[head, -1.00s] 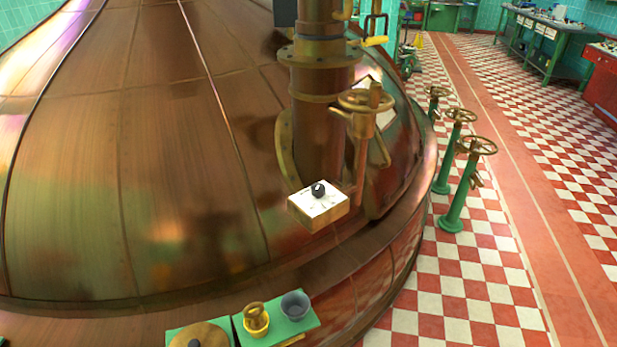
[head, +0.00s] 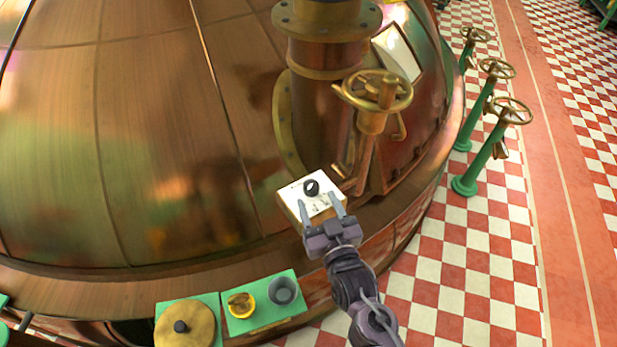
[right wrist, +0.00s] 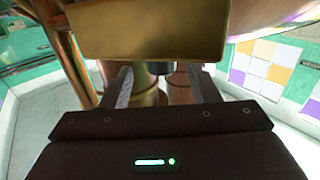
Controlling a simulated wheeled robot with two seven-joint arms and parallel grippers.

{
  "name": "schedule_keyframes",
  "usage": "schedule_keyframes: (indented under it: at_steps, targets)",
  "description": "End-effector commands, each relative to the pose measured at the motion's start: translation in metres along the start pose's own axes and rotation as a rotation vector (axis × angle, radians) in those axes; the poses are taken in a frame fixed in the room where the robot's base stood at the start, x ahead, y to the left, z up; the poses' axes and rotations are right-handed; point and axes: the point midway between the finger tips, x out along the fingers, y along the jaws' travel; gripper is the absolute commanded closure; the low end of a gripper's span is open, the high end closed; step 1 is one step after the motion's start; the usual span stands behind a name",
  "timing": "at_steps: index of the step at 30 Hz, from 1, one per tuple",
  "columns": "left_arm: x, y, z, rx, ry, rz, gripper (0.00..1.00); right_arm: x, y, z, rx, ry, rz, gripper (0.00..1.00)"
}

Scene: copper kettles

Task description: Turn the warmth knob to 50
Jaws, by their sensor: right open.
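A black knob (head: 312,187) sits on the white top face of a small box (head: 293,190) at the foot of the copper pipe. The face has fine marks, too small to read, so I cannot tell the knob's setting. My right gripper (head: 320,203) is open, its fingertips at the near side of the box face, just short of the knob in the picture. Whether they touch the box I cannot tell. In the right wrist view the open fingers (right wrist: 160,88) show below a brass-coloured block, with a small dark piece between them. My left gripper is not in view.
A brass handwheel (head: 377,90) stands just behind the box, close to the gripper. The copper kettle dome (head: 130,130) fills the left. Several green valve posts (head: 470,183) stand at right.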

Motion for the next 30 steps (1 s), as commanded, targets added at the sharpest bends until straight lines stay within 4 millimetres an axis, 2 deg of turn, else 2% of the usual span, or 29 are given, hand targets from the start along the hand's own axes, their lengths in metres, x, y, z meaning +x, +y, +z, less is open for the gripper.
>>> schedule_keyframes:
  at_steps: [4,9,14,21,30]
  targets:
    - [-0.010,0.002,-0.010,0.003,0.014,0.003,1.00,0.027,0.000,-0.003,0.001,0.001,0.000,0.45]
    - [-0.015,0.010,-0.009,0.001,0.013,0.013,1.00,0.049,0.000,-0.002,0.001,0.001,0.000,0.45]
    - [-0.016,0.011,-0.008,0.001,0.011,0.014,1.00,0.058,0.000,-0.001,0.001,-0.001,0.000,0.45]
    - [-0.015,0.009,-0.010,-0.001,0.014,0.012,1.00,0.059,0.000,0.000,0.001,-0.002,-0.001,0.45]
    - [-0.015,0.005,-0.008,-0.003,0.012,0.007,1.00,0.059,0.000,0.000,0.001,-0.002,-0.001,0.83]
